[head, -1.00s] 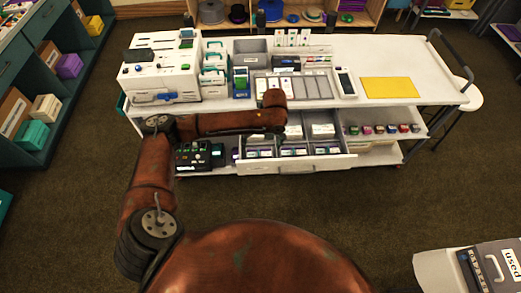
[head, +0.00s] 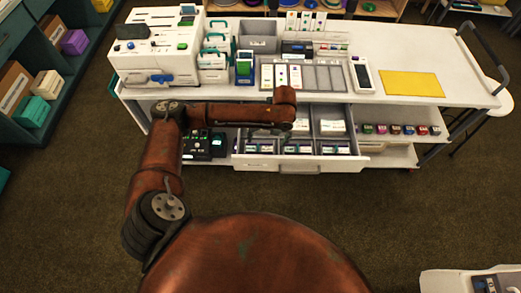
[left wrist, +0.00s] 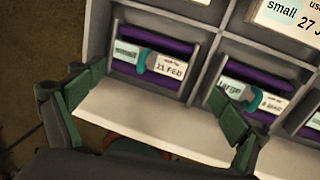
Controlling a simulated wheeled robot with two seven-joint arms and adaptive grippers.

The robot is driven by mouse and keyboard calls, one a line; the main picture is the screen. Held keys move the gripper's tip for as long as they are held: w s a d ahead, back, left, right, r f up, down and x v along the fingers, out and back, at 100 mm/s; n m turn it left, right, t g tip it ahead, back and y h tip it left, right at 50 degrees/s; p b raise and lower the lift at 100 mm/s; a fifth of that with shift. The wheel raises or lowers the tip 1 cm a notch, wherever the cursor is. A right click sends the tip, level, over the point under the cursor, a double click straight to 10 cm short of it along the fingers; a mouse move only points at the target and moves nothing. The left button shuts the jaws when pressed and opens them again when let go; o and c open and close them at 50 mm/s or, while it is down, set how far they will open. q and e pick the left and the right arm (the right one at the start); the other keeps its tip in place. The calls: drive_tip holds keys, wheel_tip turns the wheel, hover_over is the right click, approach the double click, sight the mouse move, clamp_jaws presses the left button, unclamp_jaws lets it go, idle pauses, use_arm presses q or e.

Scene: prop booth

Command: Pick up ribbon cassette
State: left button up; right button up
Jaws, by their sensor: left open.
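Ribbon cassettes with purple bodies, teal bands and white labels lie in the grey compartments of the open drawer (head: 262,163). In the left wrist view one cassette (left wrist: 152,64), with a label reading 21 FEB, sits in a compartment between my fingers. Another cassette (left wrist: 258,100), labelled "large", sits in the compartment to its right, partly covered by my right-hand finger. My left gripper (left wrist: 158,85) is open and empty, its green-padded fingers spread over the drawer's front edge. In the head view the fingers are hard to make out below the copper wrist. My right gripper is out of view.
The white cart (head: 455,75) carries a white machine (head: 155,55), a divided grey tray (head: 322,78) and a yellow sheet (head: 411,84) above the drawer. Small coloured blocks (head: 395,129) line the lower right shelf. A box (head: 490,284) stands at lower right.

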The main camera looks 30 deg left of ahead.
sight(263, 148)
use_arm(q)
drive_tip(key=f, duration=0.2)
drive_tip(key=a+f+b, duration=0.1)
drive_tip(key=f, duration=0.2)
drive_tip(key=shift+s+f, duration=0.1)
drive_tip(key=shift+s, duration=0.1)
drive_tip(key=shift+c, duration=0.4)
drive_tip(key=c, duration=1.7)
